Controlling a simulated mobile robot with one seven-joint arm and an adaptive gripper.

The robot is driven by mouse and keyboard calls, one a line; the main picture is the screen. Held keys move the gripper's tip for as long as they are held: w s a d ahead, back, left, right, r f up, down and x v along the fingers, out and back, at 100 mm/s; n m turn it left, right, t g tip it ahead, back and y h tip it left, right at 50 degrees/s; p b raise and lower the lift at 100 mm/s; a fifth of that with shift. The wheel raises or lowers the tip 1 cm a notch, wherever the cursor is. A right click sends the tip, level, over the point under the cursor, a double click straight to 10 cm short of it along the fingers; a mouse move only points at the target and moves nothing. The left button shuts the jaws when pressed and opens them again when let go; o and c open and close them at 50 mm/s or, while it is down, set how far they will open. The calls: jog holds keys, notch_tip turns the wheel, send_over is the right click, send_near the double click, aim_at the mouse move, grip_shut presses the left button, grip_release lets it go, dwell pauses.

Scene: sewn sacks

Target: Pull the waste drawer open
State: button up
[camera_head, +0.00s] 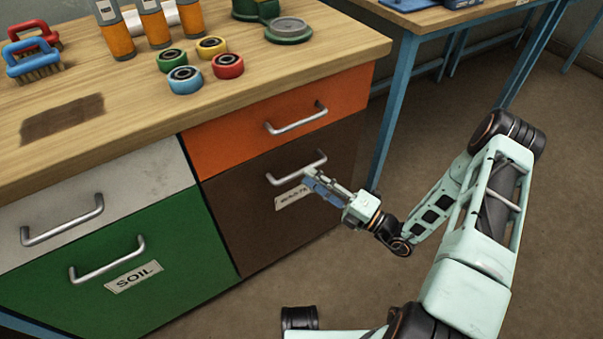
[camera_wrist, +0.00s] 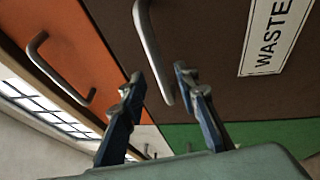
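The waste drawer (camera_head: 240,215) is the dark brown front at the lower right of the cabinet. It looks flush with the orange front above, so it appears shut. Its grey bar handle (camera_head: 285,178) also shows in the wrist view (camera_wrist: 152,48). The WASTE label (camera_head: 291,198) is partly hidden by my gripper in the head view but reads clearly in the wrist view (camera_wrist: 270,38). My gripper (camera_head: 308,178) is at the handle's right end. In the wrist view its two fingers (camera_wrist: 157,80) are apart, with the handle's lower end between them in the picture. I cannot tell whether they touch it.
The orange drawer (camera_head: 240,125) with its own handle (camera_head: 297,118) is just above. A green SOIL drawer (camera_head: 180,240) and a white drawer (camera_head: 120,190) are to the left. A blue-legged table (camera_head: 400,95) stands behind. The floor (camera_head: 270,285) before the waste drawer is mostly clear.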

aim_at(301, 170)
jog(key=shift+x, duration=2)
jog(key=shift+c, duration=0.7)
grip_shut()
